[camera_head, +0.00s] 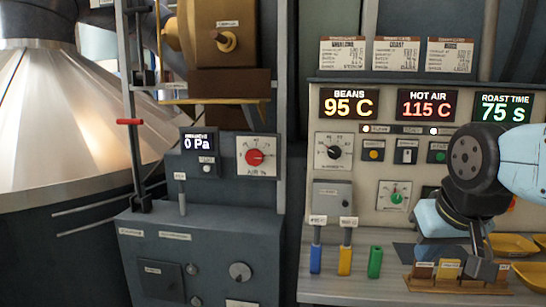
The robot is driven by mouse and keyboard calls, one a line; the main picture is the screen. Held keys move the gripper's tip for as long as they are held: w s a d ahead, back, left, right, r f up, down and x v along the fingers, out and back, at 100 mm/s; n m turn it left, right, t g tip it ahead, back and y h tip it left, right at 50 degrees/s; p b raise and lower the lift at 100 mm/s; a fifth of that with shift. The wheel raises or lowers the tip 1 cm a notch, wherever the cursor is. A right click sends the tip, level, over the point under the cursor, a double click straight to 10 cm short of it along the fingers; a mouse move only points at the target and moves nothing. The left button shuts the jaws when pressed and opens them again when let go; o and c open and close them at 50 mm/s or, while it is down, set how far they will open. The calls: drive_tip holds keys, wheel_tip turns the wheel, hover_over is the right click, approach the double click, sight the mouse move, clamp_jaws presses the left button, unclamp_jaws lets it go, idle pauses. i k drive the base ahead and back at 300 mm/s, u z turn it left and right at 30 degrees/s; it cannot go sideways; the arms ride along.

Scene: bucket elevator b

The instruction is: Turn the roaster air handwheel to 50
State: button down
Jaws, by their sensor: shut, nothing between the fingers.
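A dial plate labelled "AIR %" (243,171) is on the grey cabinet left of centre, with a round red knob (255,157) at its middle. This looks like the air handwheel. Its scale numbers and setting are too small to read. My gripper (482,268) is at the lower right, pointing down over the counter. It is shut, with nothing seen held, and far to the right of the red knob. My light blue arm hides part of the right-hand panel.
The control panel (318,180) has a black dial (333,152), a green knob (397,196) and lit displays reading 95 C, 115 C and 75 s. Blue (316,259), yellow (345,261) and green (375,262) handles stand by the counter. A wooden rack (440,285) lies below my gripper.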

sight(254, 157)
drive_tip(key=u, duration=0.15)
drive_tip(key=i, duration=0.85)
drive_tip(key=u, duration=0.65)
